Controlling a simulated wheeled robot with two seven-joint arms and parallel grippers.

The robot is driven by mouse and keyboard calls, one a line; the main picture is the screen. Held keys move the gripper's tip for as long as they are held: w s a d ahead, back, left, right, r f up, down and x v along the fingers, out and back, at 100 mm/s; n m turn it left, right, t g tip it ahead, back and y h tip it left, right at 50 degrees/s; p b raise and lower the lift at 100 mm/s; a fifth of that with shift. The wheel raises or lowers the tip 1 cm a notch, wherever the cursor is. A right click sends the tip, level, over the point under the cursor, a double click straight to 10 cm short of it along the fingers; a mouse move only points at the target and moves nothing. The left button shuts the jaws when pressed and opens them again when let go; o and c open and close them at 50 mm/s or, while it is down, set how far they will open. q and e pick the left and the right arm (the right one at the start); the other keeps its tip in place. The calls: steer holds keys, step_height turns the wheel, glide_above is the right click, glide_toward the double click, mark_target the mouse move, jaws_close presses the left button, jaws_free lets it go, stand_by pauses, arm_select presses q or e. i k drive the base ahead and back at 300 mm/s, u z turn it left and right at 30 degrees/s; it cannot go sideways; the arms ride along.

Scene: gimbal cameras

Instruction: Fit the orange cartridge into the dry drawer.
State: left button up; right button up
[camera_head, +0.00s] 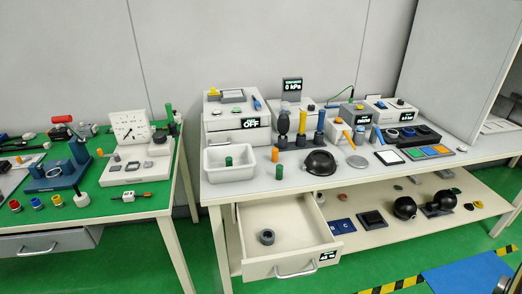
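A small orange cylinder (275,155), which looks like the orange cartridge, stands upright on the light table, right of a white tray (210,166). Below the tabletop a cream drawer (258,217) is pulled open, with a silver handle (296,269) and a small dark display (328,256) on its front. The display's text is too small to read. A dark ring-shaped holder (267,237) sits on the drawer floor, and its opening looks empty. Neither of my grippers is in view.
A green cylinder (279,172) stands beside the orange one; another green cylinder (228,161) is in the tray. A black dome (320,162) stands to the right. A lower shelf (375,207) holds several objects. A green-topped bench (95,201) stands left, across a gap.

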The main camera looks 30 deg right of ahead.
mark_target(285, 237)
steer(key=i, duration=1)
steer(key=z, duration=2.25)
